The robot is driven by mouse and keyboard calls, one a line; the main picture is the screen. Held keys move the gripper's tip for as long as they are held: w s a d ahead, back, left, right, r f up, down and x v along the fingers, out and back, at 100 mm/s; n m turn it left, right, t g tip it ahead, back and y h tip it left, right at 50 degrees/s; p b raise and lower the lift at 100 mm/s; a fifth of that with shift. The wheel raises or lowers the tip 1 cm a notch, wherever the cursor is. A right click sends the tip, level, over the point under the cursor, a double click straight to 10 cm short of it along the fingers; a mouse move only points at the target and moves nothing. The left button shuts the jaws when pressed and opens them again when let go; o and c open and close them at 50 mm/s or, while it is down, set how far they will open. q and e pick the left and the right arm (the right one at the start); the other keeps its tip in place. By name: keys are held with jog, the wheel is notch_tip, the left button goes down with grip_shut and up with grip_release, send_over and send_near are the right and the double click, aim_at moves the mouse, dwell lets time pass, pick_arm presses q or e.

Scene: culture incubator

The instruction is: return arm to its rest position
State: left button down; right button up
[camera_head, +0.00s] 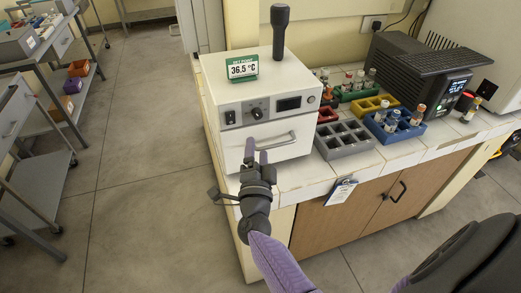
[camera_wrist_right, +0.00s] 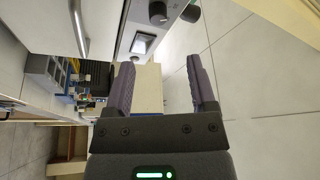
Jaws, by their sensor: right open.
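My right gripper (camera_head: 256,158) is in front of the white incubator (camera_head: 225,106), close to its door handle (camera_head: 272,142) in the head view. In the right wrist view the two fingers of my right gripper (camera_wrist_right: 162,88) stand apart with nothing between them. The incubator's handle (camera_wrist_right: 79,28) shows at the upper left there, to one side of the fingers. The incubator door looks closed. My left gripper does not show in either view.
A green-framed 36.5 °C sign (camera_head: 242,67) and a dark upright object (camera_head: 280,32) stand on the incubator. Coloured racks, including a grey one (camera_head: 347,139) and a blue one (camera_head: 395,131), sit right of it. A clipboard (camera_head: 341,191) hangs at the counter edge. Floor (camera_head: 140,150) at left is clear.

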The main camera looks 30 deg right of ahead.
jog(key=s+a+f+n+g+y+b, duration=0.25)
jog(key=s+f+n+y, duration=0.2)
jog(key=f, duration=0.55)
jog(key=s+a+f+n+g+y+b, duration=0.1)
jog(key=s+a+f+n+g+y, duration=0.25)
jog(key=f, duration=0.75)
jog(key=s+a+f+n+y+b, duration=0.2)
jog(key=s+a+f+n+y, duration=0.15)
jog(key=f+n, duration=0.5)
pick_arm(q)
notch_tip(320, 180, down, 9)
jog(key=b, duration=0.3)
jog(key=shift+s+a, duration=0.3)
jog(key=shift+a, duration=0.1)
pick_arm(e)
jog(key=s+d+f+n+g, duration=0.2)
jog(key=s+f+g, duration=0.3)
jog(key=s, duration=0.9)
jog(key=s+d+f+n+g, duration=0.2)
jog(key=s+f+g, duration=0.3)
jog(key=s+f, duration=0.5)
jog(key=s+n, duration=0.1)
jog(key=s, duration=0.2)
jog(key=shift+s+d+f+h, duration=0.25)
jog(key=shift+s+f+h, duration=0.05)
jog(key=shift+s+h, duration=0.1)
